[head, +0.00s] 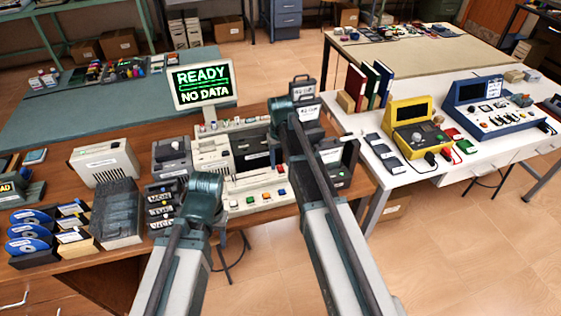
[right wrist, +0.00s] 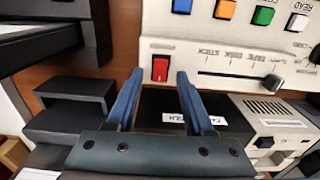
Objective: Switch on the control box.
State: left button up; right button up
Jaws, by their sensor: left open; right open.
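The control box (head: 240,187) is the beige console with coloured buttons on the brown desk, below the monitor. In the right wrist view its panel (right wrist: 152,25) shows a red rocker switch (right wrist: 160,69), coloured buttons and a slider. My right gripper (right wrist: 157,80) is open and empty. The red switch appears between its two blue fingertips, and I cannot tell whether they touch the panel. In the head view my right arm covers the box's right part. My left gripper (head: 202,205) hangs low in front of the desk, left of the box; its fingers are hard to make out.
The monitor (head: 203,85) reads READY, NO DATA. A dark tray (head: 118,207) and blue disks (head: 32,232) stand at the left. Dark cartridges (head: 161,212) stand beside the box. A white table (head: 400,178) at the right holds yellow (head: 410,115) and blue (head: 485,92) devices.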

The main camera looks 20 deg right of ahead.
aim_at(280, 167)
notch_tip(280, 167, up, 13)
jog(key=p, duration=1.3)
jog(key=shift+r, duration=0.2)
